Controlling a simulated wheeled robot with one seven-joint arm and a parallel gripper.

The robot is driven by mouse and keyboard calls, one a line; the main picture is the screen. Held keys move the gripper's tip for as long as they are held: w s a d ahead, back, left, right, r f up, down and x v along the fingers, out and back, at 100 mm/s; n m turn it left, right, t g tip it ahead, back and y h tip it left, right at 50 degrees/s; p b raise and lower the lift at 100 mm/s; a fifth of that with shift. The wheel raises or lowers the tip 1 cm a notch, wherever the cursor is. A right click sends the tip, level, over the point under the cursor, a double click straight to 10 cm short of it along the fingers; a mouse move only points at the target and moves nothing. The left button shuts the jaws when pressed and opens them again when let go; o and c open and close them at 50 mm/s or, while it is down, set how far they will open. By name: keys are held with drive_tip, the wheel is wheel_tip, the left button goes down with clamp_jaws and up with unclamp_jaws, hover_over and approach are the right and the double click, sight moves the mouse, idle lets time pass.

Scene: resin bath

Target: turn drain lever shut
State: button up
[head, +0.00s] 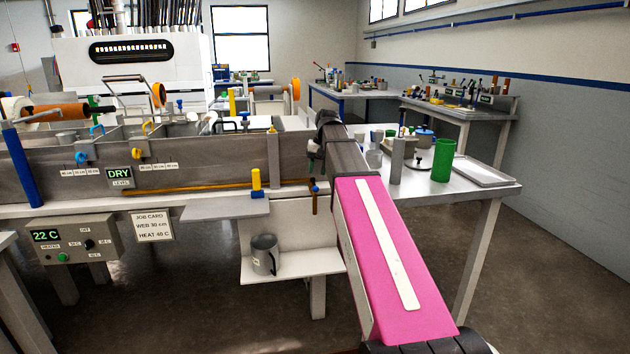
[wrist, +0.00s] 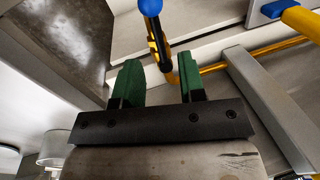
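The drain lever (wrist: 158,42) shows in the wrist view as a dark and yellow bar with a blue ball knob (wrist: 150,7) at its end. In the head view the blue knob (head: 315,189) is small, at the right end of the thin brown pipe on the bath's front. My gripper (wrist: 162,76) is open and empty, with two green finger pads apart. In the wrist view the lever's near end appears in line with the gap between the pads. Contact cannot be told. My gripper is not clear in the head view.
A yellow handle on a blue base (head: 256,183) stands left of the lever, above a grey shelf (head: 222,210). A grey mug (head: 264,254) stands on a lower white shelf (head: 300,264). The bath wall (head: 225,160) is close behind. The right table holds a green cylinder (head: 442,160).

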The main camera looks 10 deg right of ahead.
sight(314, 183)
drive_tip(key=shift+a+f, duration=0.25)
drive_tip(key=shift+f, duration=0.85)
drive_tip(key=shift+a+f, duration=0.2)
drive_tip(key=shift+f, duration=0.85)
